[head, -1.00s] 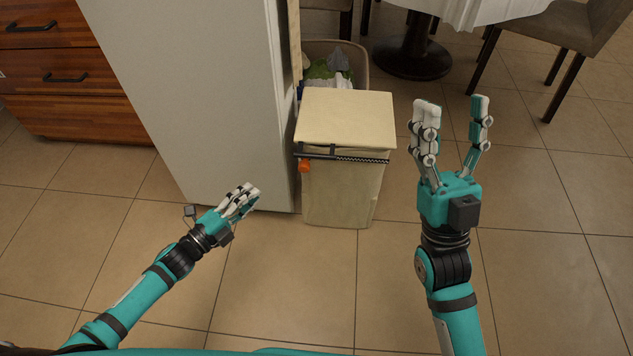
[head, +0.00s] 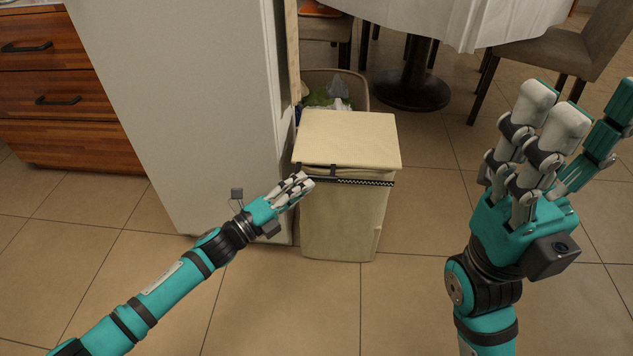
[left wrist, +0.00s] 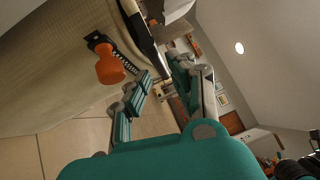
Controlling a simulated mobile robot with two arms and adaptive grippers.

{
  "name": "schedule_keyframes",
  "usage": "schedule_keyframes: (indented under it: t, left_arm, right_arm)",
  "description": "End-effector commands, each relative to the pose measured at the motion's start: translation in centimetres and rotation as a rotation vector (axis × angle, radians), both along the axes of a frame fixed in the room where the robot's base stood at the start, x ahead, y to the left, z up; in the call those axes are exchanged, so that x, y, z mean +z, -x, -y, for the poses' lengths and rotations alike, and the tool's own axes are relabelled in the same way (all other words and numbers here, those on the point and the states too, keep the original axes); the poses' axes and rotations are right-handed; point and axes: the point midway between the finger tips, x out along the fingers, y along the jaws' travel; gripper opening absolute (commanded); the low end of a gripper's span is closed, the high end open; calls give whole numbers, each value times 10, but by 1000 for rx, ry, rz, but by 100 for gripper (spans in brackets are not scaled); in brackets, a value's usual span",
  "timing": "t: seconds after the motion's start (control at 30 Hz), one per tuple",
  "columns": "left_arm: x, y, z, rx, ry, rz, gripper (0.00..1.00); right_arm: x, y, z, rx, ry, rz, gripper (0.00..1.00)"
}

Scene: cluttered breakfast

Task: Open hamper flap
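The cream fabric hamper (head: 345,220) stands upright on the floor beside the white cabinet side. Its flap (head: 350,138) lies flat and closed on top, with a dark patterned strip (head: 365,182) along the front. My left gripper (head: 301,184) is at the hamper's upper left front edge. In the left wrist view its fingers (left wrist: 172,88) are spread apart with nothing between them. An orange tab (left wrist: 110,66) hangs from the strip beside one finger; in the head view the gripper hides it. My right gripper (head: 580,110) is open and empty in the air, right of the hamper.
A bin (head: 356,88) with mixed contents stands behind the hamper. The tall white cabinet (head: 190,110) is close on its left. A table with a white cloth (head: 450,22) and chairs (head: 550,58) stand behind right. The tiled floor in front is clear.

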Motion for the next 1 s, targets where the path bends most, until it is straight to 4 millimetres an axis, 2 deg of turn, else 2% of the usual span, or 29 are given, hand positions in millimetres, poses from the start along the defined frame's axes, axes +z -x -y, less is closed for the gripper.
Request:
schedule_keyframes:
  t: [0.1,0.23,0.4,0.67,0.83,1.0]
  left_arm:
    - [1,-16,16,-1,1,1,23]
    - [4,-27,26,1,1,1,23]
    - [6,-33,33,0,0,-1,23]
    - [6,-33,33,1,0,-1,23]
    - [6,-33,33,1,0,-2,1]
    - [5,-33,33,1,-1,-3,0]
  right_arm:
    - [1,2,0,-1,1,25,51]
    - [4,4,-1,-2,3,42,51]
    - [7,4,-1,-3,4,50,51]
    - [8,4,-2,-2,4,51,51]
    - [8,4,-2,-2,4,51,51]
    - [8,4,-2,-2,4,51,51]
